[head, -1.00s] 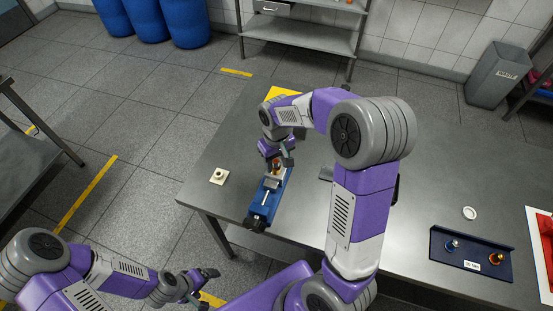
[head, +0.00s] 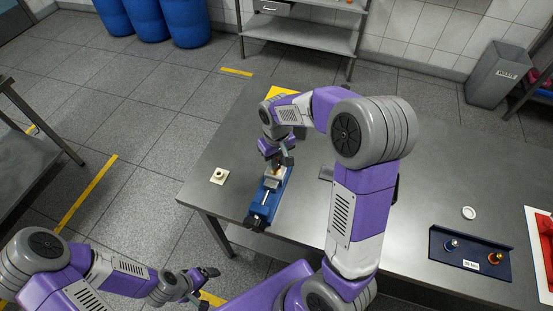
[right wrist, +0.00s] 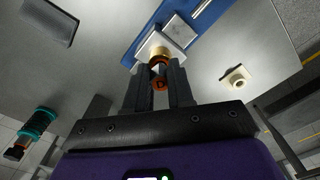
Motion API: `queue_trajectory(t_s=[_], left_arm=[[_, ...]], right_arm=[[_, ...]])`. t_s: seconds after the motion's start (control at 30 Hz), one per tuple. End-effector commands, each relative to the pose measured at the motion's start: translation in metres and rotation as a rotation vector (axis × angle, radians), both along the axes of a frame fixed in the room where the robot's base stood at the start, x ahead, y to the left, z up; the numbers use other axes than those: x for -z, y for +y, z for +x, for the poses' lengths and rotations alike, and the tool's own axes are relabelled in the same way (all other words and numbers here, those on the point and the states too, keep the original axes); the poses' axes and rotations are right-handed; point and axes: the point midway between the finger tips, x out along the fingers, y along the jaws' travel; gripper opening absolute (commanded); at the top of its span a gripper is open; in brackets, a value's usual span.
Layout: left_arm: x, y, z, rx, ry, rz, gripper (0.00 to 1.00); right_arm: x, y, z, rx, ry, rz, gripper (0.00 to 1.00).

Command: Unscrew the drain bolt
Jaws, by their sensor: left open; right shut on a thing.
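The drain bolt (right wrist: 158,78) appears as an orange-brown piece with a dark mark, between the fingers of my right gripper (right wrist: 160,86). The right gripper is shut on it. A brass-coloured collar (right wrist: 159,54) lies just beyond, against a pale block (right wrist: 174,42) held in a blue vise (right wrist: 145,40). In the head view the vise (head: 258,212) lies near the table's left end, with my right gripper (head: 279,160) over its far part. The contact with the bolt is too small to tell there. My left gripper (head: 205,285) is open and empty, left of the table's front edge.
A cream square piece with a round boss (head: 219,176) lies left of the vise. A dark flat plate (head: 326,174) lies right of it. The table between is mostly clear.

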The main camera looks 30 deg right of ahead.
Motion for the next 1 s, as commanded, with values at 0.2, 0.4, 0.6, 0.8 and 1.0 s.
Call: queue_trajectory(t_s=[0.2,0.4,0.6,0.8,1.0], left_arm=[[-0.002,0.000,0.000,0.000,0.000,0.000,0.90],[-0.010,0.000,0.000,0.000,0.000,0.000,0.90],[-0.020,0.000,0.000,0.000,0.000,0.000,0.90],[-0.026,0.000,0.000,0.000,0.000,0.000,0.90],[-0.027,0.000,0.000,0.000,0.000,0.000,0.90]], right_arm=[[-0.003,0.000,0.000,0.000,0.000,0.000,0.00],[-0.011,0.000,0.000,0.000,0.000,0.000,0.00],[-0.023,0.000,0.000,0.000,0.000,0.000,0.00],[-0.030,0.000,0.000,0.000,0.000,0.000,0.00],[-0.031,0.000,0.000,0.000,0.000,0.000,0.00]])
